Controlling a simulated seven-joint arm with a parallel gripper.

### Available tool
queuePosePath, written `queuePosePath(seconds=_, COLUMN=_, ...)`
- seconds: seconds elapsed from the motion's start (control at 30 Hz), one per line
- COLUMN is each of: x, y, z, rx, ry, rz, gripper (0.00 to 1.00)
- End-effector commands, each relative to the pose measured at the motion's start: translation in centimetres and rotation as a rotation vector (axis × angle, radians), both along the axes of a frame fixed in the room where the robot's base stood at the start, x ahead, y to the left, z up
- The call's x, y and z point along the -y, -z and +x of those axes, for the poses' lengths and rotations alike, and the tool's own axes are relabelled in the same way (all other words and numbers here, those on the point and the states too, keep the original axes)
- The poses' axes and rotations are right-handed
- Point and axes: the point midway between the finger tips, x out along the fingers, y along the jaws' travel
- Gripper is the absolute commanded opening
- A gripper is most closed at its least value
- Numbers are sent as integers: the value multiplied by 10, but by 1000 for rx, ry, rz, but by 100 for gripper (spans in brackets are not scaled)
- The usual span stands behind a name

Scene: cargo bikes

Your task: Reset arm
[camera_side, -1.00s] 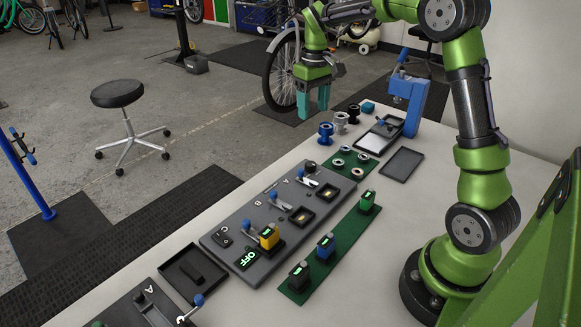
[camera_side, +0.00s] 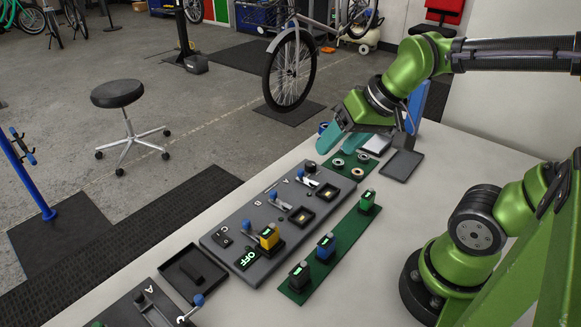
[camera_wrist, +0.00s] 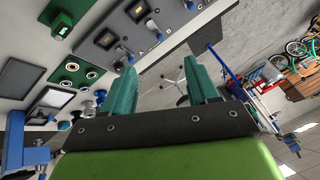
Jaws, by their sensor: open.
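My gripper (camera_side: 343,142) is in the side view above the far part of the white table, tilted, with teal fingers. The fingers are apart with nothing between them, and the wrist view shows both fingers (camera_wrist: 165,95) spread over floor and table edge. My arm reaches in from the right. My gripper hangs near the small green mat with metal rings (camera_side: 350,165) and hides part of what lies behind it.
A grey panel (camera_side: 225,238) holds a yellow block (camera_side: 268,237) and levers. A green strip (camera_side: 335,250) carries blue, black and green blocks. A black tray (camera_side: 192,272) lies at front left, a dark flat tray (camera_side: 402,164) at right. A blue stand (camera_side: 416,105) is partly hidden.

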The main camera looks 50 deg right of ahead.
Motion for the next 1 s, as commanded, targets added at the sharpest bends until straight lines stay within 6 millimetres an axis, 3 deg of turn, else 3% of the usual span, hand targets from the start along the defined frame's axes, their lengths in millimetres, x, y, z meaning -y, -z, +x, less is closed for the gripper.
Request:
queuePosePath(seconds=0.1, x=-11, y=-5, z=-18, rx=63, ry=-32, rz=11, gripper=59)
queuePosePath(seconds=0.2, x=-16, y=-11, z=-23, rx=97, ry=-50, rz=11, gripper=59)
queuePosePath(seconds=1.0, x=-18, y=-15, z=-23, rx=109, ry=-61, rz=9, gripper=59)
